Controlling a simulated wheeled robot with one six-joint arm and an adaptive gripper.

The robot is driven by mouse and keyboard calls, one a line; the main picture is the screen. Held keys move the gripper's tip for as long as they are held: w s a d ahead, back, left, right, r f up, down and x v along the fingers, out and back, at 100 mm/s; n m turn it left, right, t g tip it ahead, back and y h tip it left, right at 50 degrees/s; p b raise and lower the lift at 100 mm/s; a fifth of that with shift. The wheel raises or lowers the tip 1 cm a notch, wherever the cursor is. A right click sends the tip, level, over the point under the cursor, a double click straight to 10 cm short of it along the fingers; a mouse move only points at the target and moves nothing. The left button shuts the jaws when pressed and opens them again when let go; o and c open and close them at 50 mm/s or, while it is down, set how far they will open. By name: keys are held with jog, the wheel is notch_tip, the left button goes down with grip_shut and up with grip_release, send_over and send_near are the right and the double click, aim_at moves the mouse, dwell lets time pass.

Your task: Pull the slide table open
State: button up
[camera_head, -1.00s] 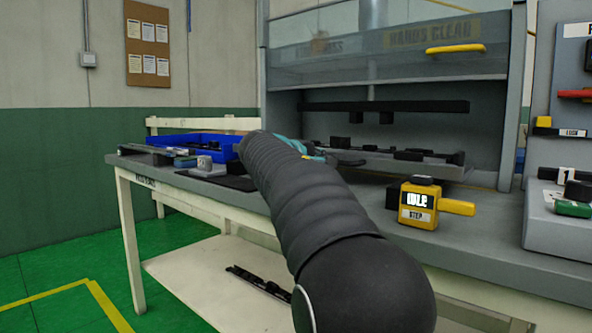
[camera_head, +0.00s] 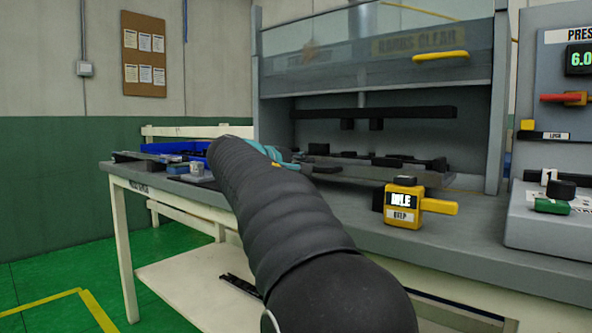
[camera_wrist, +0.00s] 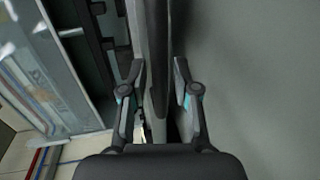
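The slide table (camera_head: 375,167) is a flat grey plate with black fixtures, low in the press enclosure. My arm hides its left part in the head view. My gripper (camera_wrist: 159,72) points at a long grey edge with a black strip (camera_wrist: 157,60), which lies between the two fingers in the wrist view. I take it for the slide table's front edge or handle. The fingers stand apart, with a gap at the right finger; firm contact cannot be made out. In the head view my arm hides most of the gripper.
A yellow control box (camera_head: 407,203) stands on the bench right of my arm. A blue bin (camera_head: 178,149) and small parts lie at the left. A grey guard with a yellow handle (camera_head: 440,56) is raised above the opening. A control panel (camera_head: 560,130) stands at right.

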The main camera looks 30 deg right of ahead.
jog(key=shift+w+a, duration=0.2)
jog(key=shift+a, duration=0.1)
jog(key=shift+a+r, duration=0.1)
jog(key=shift+a, duration=0.25)
jog(key=v, duration=1.1)
jog(key=shift+s, duration=0.25)
